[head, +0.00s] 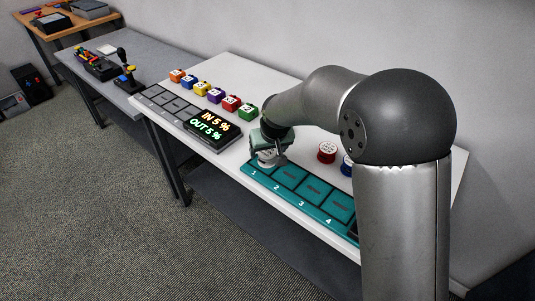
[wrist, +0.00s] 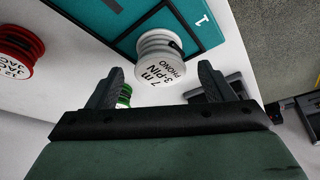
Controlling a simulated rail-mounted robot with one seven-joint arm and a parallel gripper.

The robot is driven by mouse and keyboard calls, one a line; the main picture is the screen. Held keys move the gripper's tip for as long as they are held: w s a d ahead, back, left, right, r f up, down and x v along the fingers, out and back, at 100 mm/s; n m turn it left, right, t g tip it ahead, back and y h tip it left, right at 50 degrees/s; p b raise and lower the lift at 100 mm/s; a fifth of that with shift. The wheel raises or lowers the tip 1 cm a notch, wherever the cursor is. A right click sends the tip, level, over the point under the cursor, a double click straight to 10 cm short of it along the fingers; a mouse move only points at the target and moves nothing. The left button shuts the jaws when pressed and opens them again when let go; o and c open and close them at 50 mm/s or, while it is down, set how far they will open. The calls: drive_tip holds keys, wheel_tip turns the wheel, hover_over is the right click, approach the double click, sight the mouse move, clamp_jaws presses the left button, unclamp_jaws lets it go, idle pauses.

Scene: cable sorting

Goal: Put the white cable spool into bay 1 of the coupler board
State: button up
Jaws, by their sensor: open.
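The white cable spool (wrist: 163,58), its top label reading "3-PIN PHONO", shows in the wrist view at the bay 1 end of the teal coupler board (wrist: 205,38). In the head view the spool (head: 267,157) appears to sit in bay 1 of the board (head: 317,211), partly hidden by my gripper (head: 268,150). In the wrist view the two fingers of my gripper (wrist: 162,78) are apart, one on each side of the spool's near end. No finger clearly touches it. The exact seating of its base is hidden.
A red spool (head: 327,152) and a blue spool (head: 347,164) stand behind the board. A black display (head: 213,129) reads "IN 5 % OUT 5 %". Several coloured numbered blocks (head: 212,96) line the table's back.

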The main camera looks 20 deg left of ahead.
drive_tip(key=v, duration=0.8)
drive_tip(key=shift+r+b, duration=0.3)
drive_tip(key=s+d+m+h, duration=0.15)
drive_tip(key=s+d, duration=0.35)
drive_tip(key=d, duration=0.8)
drive_tip(key=s+d+f+m+g, duration=0.3)
drive_tip(key=s+d+m, duration=0.2)
drive_tip(key=s+d, duration=1.2)
drive_tip(key=s+h, duration=0.1)
drive_tip(key=s, duration=0.2)
